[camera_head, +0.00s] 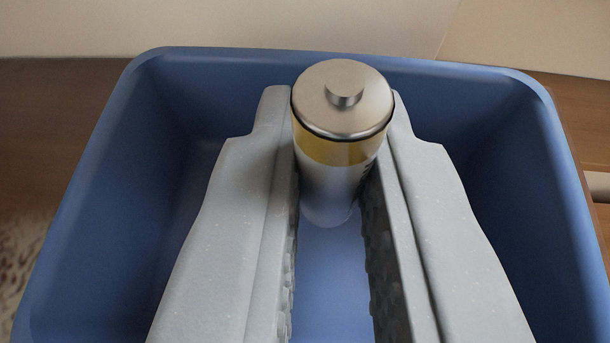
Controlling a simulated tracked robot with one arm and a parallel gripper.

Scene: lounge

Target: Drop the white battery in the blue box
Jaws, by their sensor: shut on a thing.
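The white battery (332,186) has a gold band and a silver top with a raised terminal. It stands nearly upright between the fingertips of my gripper (343,150), which is shut on it. The blue box (95,190) is open at the top and fills most of the view. The fingers and the battery are over the box's opening, with the blue inside showing around and below them. I cannot tell how far the battery's lower end is from the box floor.
A brown wooden surface (50,130) shows left of the box and a strip of it at the right. A pale wall (250,22) lies behind the box. The box's rim surrounds the fingers at the left, back and right.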

